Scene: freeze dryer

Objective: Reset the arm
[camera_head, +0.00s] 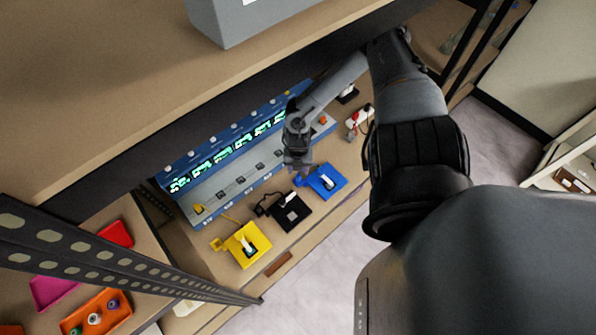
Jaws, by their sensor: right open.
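My right arm comes down from the right side of the head view and bends back to the left over the bench. Its right gripper (298,165) hangs over the bench beside the blue square holder (330,190), at that holder's upper left. The jaws look small and dark; they are open, and I see nothing between them. I cannot tell whether the gripper touches anything. My left gripper is not in view. The blue instrument panel (215,173) with several lit green displays lies behind the gripper.
A black holder (285,218) and a yellow holder (259,241) stand in a row on the bench. A shelf (90,80) overhangs the back, with a grey box (235,25) on it. A perforated black post (120,262) crosses the lower left, near an orange tray (68,325).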

